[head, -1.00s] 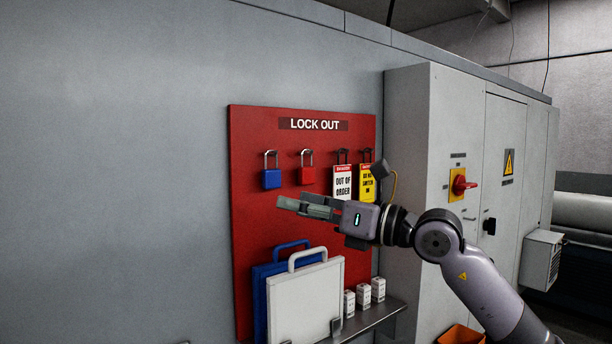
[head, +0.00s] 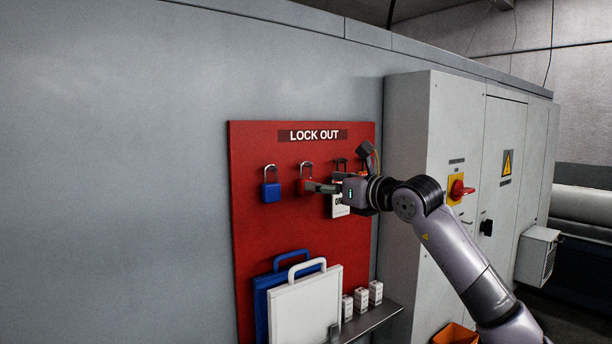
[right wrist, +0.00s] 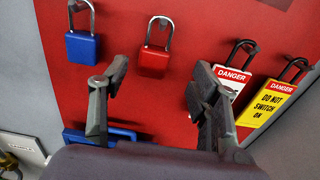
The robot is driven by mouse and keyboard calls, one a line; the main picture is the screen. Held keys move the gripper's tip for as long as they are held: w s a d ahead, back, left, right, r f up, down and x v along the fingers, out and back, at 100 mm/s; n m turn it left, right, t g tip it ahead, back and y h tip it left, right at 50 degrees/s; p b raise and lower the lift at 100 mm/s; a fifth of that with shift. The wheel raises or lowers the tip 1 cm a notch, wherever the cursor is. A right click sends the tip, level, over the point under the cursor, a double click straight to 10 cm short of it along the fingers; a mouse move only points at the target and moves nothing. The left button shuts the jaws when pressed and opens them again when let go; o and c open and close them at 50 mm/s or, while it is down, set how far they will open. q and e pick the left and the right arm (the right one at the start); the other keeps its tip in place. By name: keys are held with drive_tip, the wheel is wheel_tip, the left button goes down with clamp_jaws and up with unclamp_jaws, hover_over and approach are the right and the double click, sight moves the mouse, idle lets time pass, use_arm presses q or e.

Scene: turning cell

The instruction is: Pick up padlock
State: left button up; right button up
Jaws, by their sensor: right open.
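A red padlock (right wrist: 153,62) hangs by its shackle from a hook on the red lockout board (head: 250,240). A blue padlock (head: 271,191) hangs to its left and also shows in the right wrist view (right wrist: 82,48). In the head view the red padlock (head: 304,186) is partly covered by my right gripper (head: 318,187). In the right wrist view my right gripper (right wrist: 160,80) is open and empty. Its fingers are spread below the red padlock, which appears beyond and between them. My left gripper is not in view.
An out-of-order tag (head: 340,210) and a yellow danger tag (right wrist: 268,103) hang right of the padlocks. Below stand a white board (head: 298,308), a blue one behind it and small white boxes (head: 361,299) on a shelf. A grey cabinet (head: 408,180) is at right.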

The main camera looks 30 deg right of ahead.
sight(306, 178)
drive_tip(key=w+p, duration=0.2)
drive_tip(key=w+a+p, duration=0.1)
drive_tip(key=w+p, duration=0.1)
drive_tip(key=w, duration=0.1)
drive_tip(key=shift+w+f, duration=0.2)
drive_tip(key=shift+w, duration=0.1)
drive_tip(key=shift+c, duration=0.4)
drive_tip(key=c, duration=1.1)
drive_tip(key=shift+c, duration=0.5)
drive_tip(key=shift+r, duration=0.15)
